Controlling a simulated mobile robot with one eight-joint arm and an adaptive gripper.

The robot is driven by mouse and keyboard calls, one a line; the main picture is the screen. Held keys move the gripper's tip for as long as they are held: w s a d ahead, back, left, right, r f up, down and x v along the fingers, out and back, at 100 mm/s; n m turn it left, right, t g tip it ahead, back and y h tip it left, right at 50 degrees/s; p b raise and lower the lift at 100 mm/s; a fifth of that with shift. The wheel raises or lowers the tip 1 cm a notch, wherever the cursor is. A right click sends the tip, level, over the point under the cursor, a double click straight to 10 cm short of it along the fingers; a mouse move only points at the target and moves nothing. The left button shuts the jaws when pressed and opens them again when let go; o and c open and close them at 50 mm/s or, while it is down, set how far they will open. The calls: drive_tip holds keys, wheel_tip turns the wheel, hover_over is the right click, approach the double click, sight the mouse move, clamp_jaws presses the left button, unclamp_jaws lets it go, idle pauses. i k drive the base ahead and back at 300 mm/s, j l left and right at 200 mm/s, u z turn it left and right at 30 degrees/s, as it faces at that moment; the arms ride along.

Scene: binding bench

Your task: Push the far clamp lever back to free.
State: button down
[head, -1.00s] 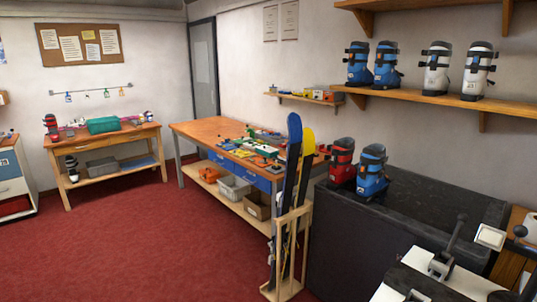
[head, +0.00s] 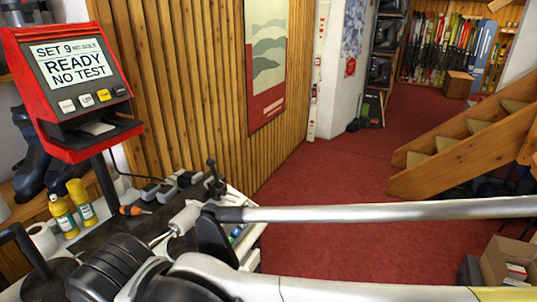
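A black upright lever with a round knob (head: 212,166) stands at the far end of the dark bench (head: 118,238) in the head view; it looks like a clamp lever, but its clamp is partly hidden. I cannot tell from this view whether it is at free. Another black handle (head: 24,246) is at the lower left edge; I cannot tell whether it is a clamp lever. My arm's white and black links cross the lower middle and cover part of the bench. I cannot make out my gripper or its fingers.
A red tester (head: 66,125) on a post reads "READY NO TEST". Two yellow bottles (head: 81,197), a white roll (head: 42,240) and an orange-handled tool (head: 134,210) are on the bench. Red carpet (head: 335,175) is open beyond. Wooden stairs (head: 463,150) and a cardboard box (head: 508,262) are at right.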

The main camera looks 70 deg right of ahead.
sight(210, 162)
drive_tip(key=z, duration=1.75)
drive_tip(key=i+l, duration=0.15)
drive_tip(key=i, duration=0.3)
drive_tip(key=i+l, duration=0.15)
drive_tip(key=i, duration=0.3)
drive_tip(key=z, duration=0.05)
